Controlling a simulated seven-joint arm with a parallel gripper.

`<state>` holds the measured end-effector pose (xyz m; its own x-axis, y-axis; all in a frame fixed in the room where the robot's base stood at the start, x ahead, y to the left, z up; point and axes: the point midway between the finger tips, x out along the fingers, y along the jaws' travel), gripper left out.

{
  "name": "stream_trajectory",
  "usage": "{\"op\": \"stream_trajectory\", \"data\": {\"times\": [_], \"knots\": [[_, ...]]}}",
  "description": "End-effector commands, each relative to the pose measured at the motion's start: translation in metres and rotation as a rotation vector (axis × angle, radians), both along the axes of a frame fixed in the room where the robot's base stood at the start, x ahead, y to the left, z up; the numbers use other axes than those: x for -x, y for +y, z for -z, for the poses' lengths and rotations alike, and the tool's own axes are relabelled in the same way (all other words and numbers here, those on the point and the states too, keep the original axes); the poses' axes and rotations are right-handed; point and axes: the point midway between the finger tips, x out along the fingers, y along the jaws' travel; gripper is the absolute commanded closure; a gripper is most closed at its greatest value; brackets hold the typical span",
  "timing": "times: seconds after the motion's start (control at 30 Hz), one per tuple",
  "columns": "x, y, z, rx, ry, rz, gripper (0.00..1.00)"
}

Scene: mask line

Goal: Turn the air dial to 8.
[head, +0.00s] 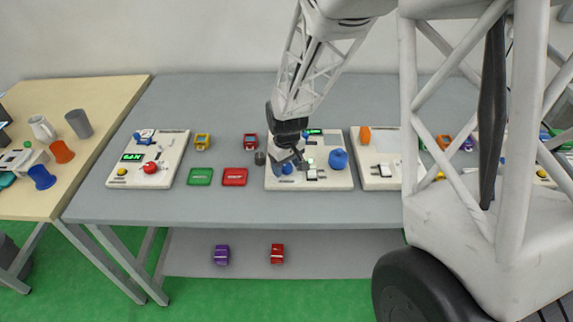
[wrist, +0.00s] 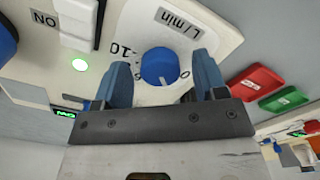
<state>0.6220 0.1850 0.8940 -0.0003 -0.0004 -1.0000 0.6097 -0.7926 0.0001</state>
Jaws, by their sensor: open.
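The air dial (wrist: 158,64) is a round blue knob on a white panel, with an L/min label (wrist: 178,20) and a printed 10 beside it in the wrist view. A pale mark shows on its rim nearest my gripper; the number it points at is hidden or unreadable. My gripper (wrist: 162,78) is open, with one blue finger on each side of the dial. A small gap shows between fingers and dial, and I see no clear contact. In the head view my gripper (head: 289,160) is over the left part of the panel (head: 325,184), partly covering the dial (head: 287,169).
A larger blue knob (head: 338,159), a white switch (wrist: 75,18) and a lit green lamp (wrist: 80,65) share the panel. Green (head: 200,177) and red (head: 234,177) trays lie to its left. Another panel (head: 378,183) stands close on the right.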

Motion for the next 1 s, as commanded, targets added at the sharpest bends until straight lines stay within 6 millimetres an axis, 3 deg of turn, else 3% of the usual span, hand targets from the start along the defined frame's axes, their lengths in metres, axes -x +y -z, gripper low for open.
{"op": "stream_trajectory", "data": {"times": [0.27, 0.5, 0.6, 1.0], "knots": [[0.0, 0.0, 0.0002, 0.0, 0.0, 0.0, 0.36], [0.0, 0.0, 0.0002, 0.0, 0.0, 0.0, 0.73], [-0.0001, 0.0, 0.0001, -0.001, -0.001, 0.0, 0.84], [-0.0004, 0.0, -0.0005, -0.001, -0.002, 0.061, 0.84]]}}
